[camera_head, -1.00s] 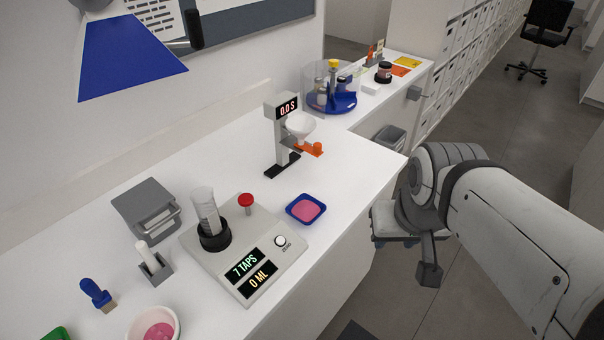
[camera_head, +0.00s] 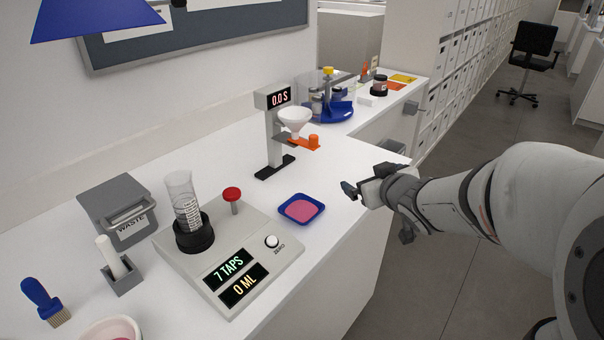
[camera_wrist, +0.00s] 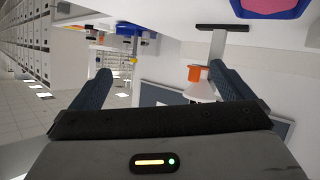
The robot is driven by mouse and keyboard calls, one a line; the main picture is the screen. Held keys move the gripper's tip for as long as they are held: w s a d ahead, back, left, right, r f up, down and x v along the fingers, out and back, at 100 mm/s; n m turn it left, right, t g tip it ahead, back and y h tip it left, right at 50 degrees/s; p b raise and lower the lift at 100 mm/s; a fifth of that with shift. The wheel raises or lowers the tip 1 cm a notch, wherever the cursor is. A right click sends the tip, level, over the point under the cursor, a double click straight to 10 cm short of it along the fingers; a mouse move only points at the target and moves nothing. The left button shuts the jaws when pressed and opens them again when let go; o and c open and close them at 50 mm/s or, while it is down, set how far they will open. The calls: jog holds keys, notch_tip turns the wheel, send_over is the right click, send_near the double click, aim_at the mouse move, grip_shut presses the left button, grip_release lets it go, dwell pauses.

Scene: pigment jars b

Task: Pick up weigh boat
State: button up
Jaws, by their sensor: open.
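The weigh boat (camera_head: 284,216) is a small blue square dish with pink powder in it. It lies on the white bench to the right of the tapping machine. In the wrist view its blue rim (camera_wrist: 284,14) shows at the top edge, cut off by the frame. My gripper (camera_head: 352,191) is above the bench edge, right of the weigh boat and apart from it. In the wrist view its two dark fingers (camera_wrist: 160,88) are spread wide with nothing between them.
The tapping machine (camera_head: 285,262) with a graduated cylinder (camera_head: 184,200) and a red knob stands left of the boat. A funnel stand (camera_head: 272,135) with an orange lever is behind it. A grey waste box (camera_head: 118,210) and a brush (camera_head: 42,298) are at left. The bench between boat and gripper is clear.

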aim_at(290, 202)
jog(key=a+f+n+y+b, duration=0.1)
jog(key=f, duration=0.1)
jog(key=a+f+n+y+b, duration=0.1)
jog(key=a+f+y, duration=0.1)
jog(key=w+a+f+y+b, duration=0.1)
jog(key=a+f+y+b, duration=0.1)
jog(key=f, duration=0.1)
jog(key=shift+w+n, duration=0.1)
jog(key=shift+n, duration=0.3)
jog(key=a+f+g+y+b, duration=0.1)
jog(key=s+a+f+n+g+y+b, duration=0.1)
jog(key=a+y, duration=0.1)
jog(key=s+a+f+n+y, duration=0.1)
jog(key=shift+a+f+g+y+b, duration=0.2)
jog(key=shift+g+y+b, duration=0.2)
jog(key=shift+a+n, duration=0.3)
jog(key=b+x, duration=0.1)
jog(key=x, duration=0.6)
jog(key=shift+f, duration=0.15)
jog(key=c, duration=1)
